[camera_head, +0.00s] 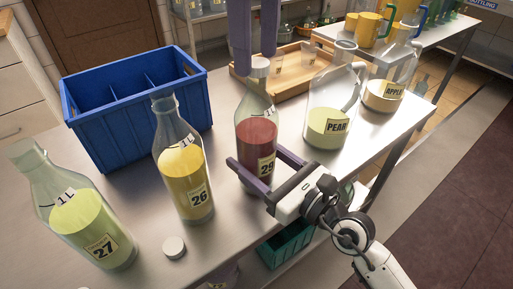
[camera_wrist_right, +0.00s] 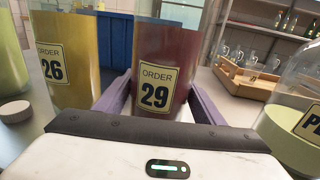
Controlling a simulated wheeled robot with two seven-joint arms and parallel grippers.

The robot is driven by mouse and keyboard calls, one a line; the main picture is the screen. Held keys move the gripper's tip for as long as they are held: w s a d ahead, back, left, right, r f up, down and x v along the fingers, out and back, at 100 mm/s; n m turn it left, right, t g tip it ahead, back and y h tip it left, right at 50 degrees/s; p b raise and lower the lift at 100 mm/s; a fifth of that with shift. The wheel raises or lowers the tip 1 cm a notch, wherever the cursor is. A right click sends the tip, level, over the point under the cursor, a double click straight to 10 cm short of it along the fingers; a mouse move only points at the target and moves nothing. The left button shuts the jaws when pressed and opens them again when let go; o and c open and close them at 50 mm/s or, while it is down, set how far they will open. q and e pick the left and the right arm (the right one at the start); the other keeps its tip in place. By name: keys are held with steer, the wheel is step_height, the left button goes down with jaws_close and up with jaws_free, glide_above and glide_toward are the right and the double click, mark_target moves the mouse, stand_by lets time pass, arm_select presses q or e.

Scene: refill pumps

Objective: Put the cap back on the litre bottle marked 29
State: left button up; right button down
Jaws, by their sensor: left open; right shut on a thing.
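The litre bottle marked 29 (camera_head: 256,140) stands upright on the steel table, with dark red liquid in it. My right gripper (camera_head: 252,180) is around its lower body and shut on it; the right wrist view shows the 29 label (camera_wrist_right: 155,92) between the fingers. A pale cap (camera_head: 260,64) appears to sit at the top of the bottle's neck. I cannot tell how firmly it sits. My left gripper (camera_head: 254,62) reaches down from above with its two purple fingers apart, on either side of the neck top, partly hiding it.
Bottle 26 (camera_head: 184,180) and bottle 27 (camera_head: 85,225) stand to the left. Another pale cap (camera_head: 174,247) lies on the table. A blue crate (camera_head: 130,125) is behind. The PEAR jug (camera_head: 330,120) and APPLE jug (camera_head: 385,95) stand right, near a wooden tray (camera_head: 285,82).

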arm_select(q)
steer(key=shift+f, duration=0.55)
arm_select(e)
steer(key=shift+f, duration=0.1)
arm_select(q)
steer(key=c, duration=1.1)
